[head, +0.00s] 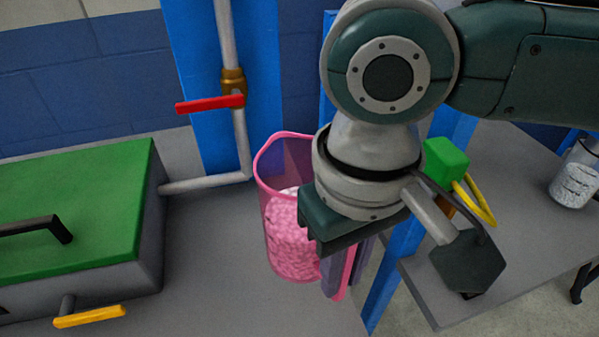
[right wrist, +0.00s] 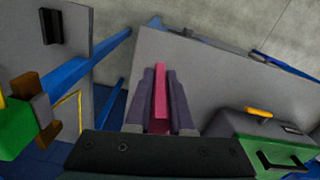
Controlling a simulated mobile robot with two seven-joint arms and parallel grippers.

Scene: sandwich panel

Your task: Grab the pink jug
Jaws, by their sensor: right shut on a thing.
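The pink jug (head: 288,235) stands upright at the right edge of the grey counter in the head view. It is see-through, with pale pink lumpy contents. My right gripper (head: 345,272) is at the jug's right side, pointing down, and is shut on its pink handle. In the right wrist view the handle (right wrist: 160,92) shows as a pink bar between the two dark purple fingers. My right wrist hides part of the jug's right side and the handle's top. My left gripper is in neither view.
A grey box with a green lid (head: 90,205) stands on the counter at left. A pipe with a red valve lever (head: 210,103) runs behind the jug. A lower grey table (head: 530,245) at right holds a clear container (head: 575,182). A blue post (head: 392,265) stands between the surfaces.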

